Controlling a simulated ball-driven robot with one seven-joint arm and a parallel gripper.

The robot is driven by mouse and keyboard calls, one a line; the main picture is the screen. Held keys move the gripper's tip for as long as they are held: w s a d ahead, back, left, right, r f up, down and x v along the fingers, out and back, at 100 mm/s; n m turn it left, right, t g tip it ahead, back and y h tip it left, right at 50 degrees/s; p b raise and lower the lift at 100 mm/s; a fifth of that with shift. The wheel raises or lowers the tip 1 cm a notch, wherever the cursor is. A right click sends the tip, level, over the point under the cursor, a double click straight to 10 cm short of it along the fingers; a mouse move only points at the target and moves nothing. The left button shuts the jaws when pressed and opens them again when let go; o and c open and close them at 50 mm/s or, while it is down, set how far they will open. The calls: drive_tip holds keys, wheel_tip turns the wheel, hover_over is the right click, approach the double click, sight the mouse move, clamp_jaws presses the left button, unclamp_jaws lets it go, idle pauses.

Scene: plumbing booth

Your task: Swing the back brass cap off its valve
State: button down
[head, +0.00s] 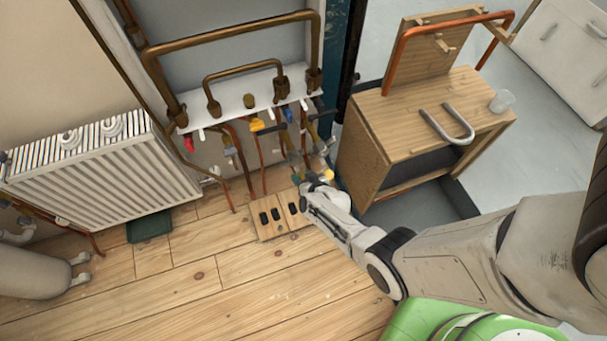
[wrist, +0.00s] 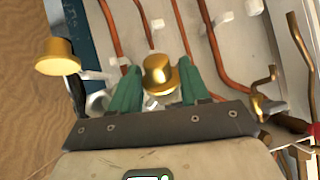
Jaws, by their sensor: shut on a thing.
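My gripper (wrist: 159,84) has green fingers, one on each side of a round brass cap (wrist: 158,72), and is shut on it. A white fitting shows just below this cap. A second brass cap (wrist: 57,58) stands apart to the left, outside the fingers. I cannot tell from the wrist view which cap is the back one. In the head view my gripper (head: 314,184) is low at the right end of the pipework, and a small brass piece (head: 326,175) shows beside it. The valve under the held cap is mostly hidden.
Copper pipes (wrist: 205,40) run up close beyond the fingers, with a brass valve (wrist: 265,100) to the right. In the head view, a wooden block with black pieces (head: 264,232) lies on the floor left of my gripper. A wooden cabinet (head: 372,150) stands close on the right.

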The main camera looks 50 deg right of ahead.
drive_tip(key=shift+w+d+r+g+y+p, duration=0.15)
drive_tip(key=shift+r+g+p, duration=0.15)
drive_tip(key=shift+p, duration=0.35)
drive_tip(key=shift+w+r+g+y+p, duration=0.15)
drive_tip(key=shift+g+p, duration=0.25)
drive_tip(key=shift+p, duration=0.25)
drive_tip(key=shift+f+g+p, duration=0.1)
drive_tip(key=shift+g+p, duration=0.2)
drive_tip(key=shift+p, duration=0.05)
drive_tip(key=c, duration=0.9)
unclamp_jaws()
drive_tip(key=shift+d, duration=0.1)
drive_tip(key=shift+p+v, duration=5.05)
drive_tip(key=shift+v, duration=0.35)
drive_tip(key=shift+d, duration=0.15)
